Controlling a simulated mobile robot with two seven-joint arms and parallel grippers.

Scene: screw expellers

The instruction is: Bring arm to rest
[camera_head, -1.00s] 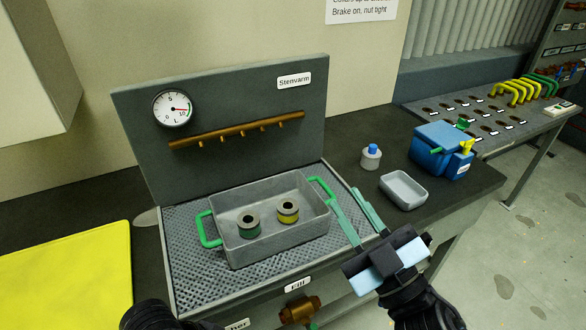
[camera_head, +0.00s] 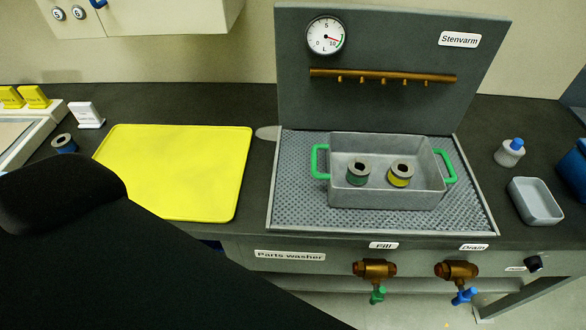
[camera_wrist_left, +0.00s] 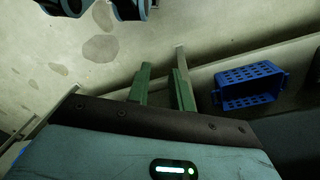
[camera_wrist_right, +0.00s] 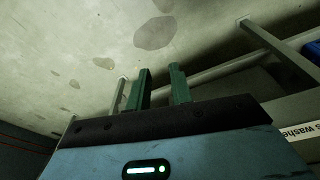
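My left gripper (camera_wrist_left: 162,75) shows in the left wrist view, its two green fingers apart with nothing between them. My right gripper (camera_wrist_right: 160,76) shows in the right wrist view, fingers also apart and empty, with the floor behind. Neither gripper shows in the head view now. A large black arm link of mine covers the lower left of the head view.
A grey basket (camera_head: 388,199) with green handles sits on the parts washer (camera_head: 290,205), holding two ring-shaped parts. A yellow mat (camera_head: 175,170) lies to its left. A blue crate (camera_wrist_left: 248,86) shows in the left wrist view.

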